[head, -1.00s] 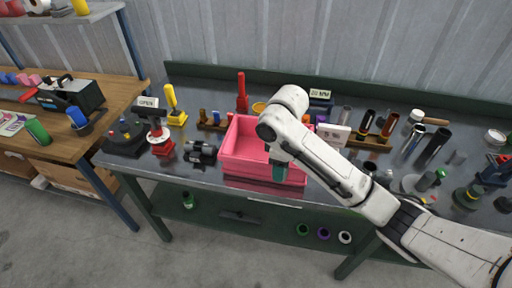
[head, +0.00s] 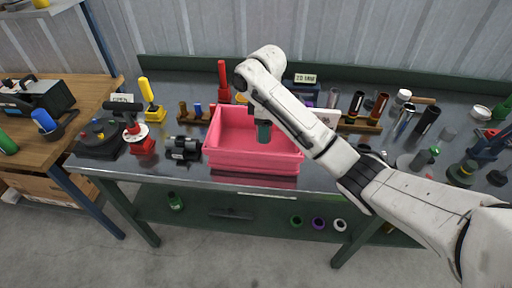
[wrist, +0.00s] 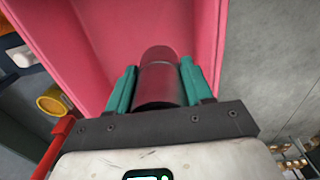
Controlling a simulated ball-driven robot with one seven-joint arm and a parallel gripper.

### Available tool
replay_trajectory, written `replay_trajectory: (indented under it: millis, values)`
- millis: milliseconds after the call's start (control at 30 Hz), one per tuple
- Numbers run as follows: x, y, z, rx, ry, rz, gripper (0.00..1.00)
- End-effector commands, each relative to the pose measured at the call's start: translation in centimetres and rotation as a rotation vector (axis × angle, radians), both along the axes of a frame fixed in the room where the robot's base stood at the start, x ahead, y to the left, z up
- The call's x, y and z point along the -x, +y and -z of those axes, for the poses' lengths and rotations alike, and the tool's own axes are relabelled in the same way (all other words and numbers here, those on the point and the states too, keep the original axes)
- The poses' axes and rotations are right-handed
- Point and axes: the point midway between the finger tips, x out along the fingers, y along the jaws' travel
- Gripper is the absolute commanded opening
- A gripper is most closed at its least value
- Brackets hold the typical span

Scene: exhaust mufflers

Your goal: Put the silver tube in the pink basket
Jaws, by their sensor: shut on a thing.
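The pink basket (head: 253,163) stands on the workbench near its front edge, open at the top. My gripper (head: 263,132) points down over the basket in the head view. In the wrist view its two teal fingers (wrist: 158,70) are shut on the silver tube (wrist: 160,85), a smooth cylinder that mirrors the pink of the basket. The basket's walls (wrist: 221,40) also show around the fingers in the wrist view. I cannot make out the tube in the head view, and its height above the basket floor is unclear.
A dark motor-like part (head: 183,147) stands just left of the basket. A red upright tool (head: 223,82) is behind it. A wooden rack (head: 360,124) with several tubes is to the right. A yellow-handled tool (head: 151,98) stands at the back left.

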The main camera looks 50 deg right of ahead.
Motion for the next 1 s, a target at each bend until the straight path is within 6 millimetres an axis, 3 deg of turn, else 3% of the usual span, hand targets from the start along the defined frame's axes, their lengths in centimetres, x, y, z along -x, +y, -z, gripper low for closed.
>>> replay_trajectory:
  millis: [33, 200, 667, 833, 1000]
  values:
    - [-0.5, 0.0, 1.5, 0.0, 0.001, 0.0, 0.11]
    - [-2.0, -0.4, 3.3, 0.001, 0.0, 0.001, 0.11]
    - [-4.6, -1.1, 6.0, 0.0, 0.002, 0.001, 0.11]
    - [-4.4, -1.1, 8.1, 0.0, 0.002, 0.002, 0.11]
    - [-4.4, -1.1, 8.7, 0.001, 0.0, 0.002, 0.11]
